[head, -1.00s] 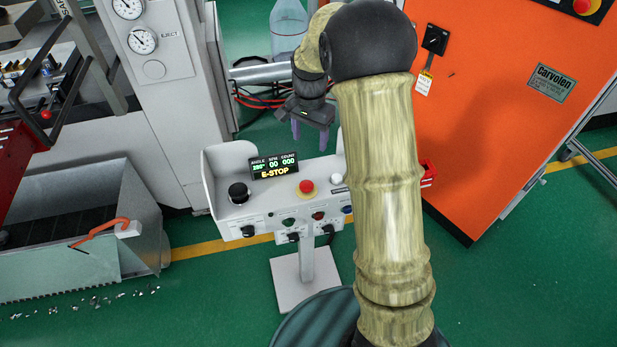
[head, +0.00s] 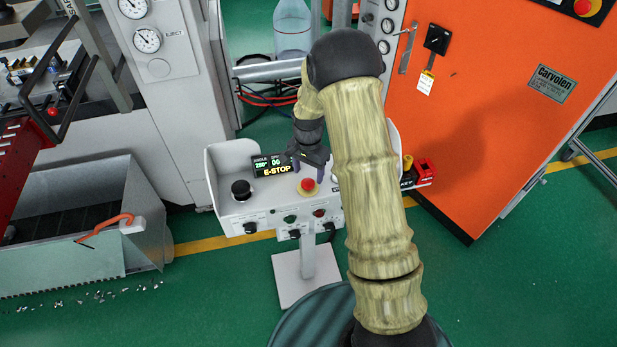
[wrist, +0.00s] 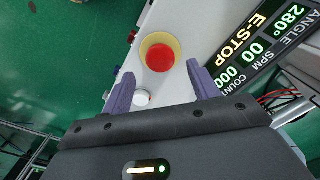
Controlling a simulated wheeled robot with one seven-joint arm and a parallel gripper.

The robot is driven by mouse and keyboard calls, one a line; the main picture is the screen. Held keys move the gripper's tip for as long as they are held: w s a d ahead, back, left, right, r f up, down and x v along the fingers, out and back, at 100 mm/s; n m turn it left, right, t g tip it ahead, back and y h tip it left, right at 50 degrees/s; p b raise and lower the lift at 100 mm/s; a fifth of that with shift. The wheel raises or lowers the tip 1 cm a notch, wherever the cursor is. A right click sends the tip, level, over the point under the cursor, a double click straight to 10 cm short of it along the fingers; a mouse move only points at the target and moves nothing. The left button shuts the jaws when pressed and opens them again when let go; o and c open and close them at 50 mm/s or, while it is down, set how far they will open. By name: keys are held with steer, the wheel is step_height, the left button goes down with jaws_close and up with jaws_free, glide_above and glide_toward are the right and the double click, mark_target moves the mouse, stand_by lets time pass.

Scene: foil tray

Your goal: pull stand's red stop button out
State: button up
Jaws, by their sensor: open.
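The red stop button (head: 308,185) sits on a yellow round base on the white control stand (head: 232,212). In the wrist view the red button (wrist: 160,58) lies just beyond my fingertips, roughly between their lines. My gripper (head: 309,174) is over the stand's panel, just behind the button, with its purple fingers pointing down. In the wrist view my gripper (wrist: 162,78) is open and empty, with the fingers well apart. I see no contact with the button. A display (head: 271,165) on the stand reads E-STOP.
A black knob (head: 241,190) stands on the panel's left. A white button (wrist: 142,97) shows near the left finger. Smaller controls line the stand's front face. An orange cabinet (head: 480,100) is at the right, and a clear bottle (head: 292,30) stands behind.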

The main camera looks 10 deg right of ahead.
mark_target(308, 182)
step_height(308, 182, down, 4)
steer(key=shift+f, duration=0.1)
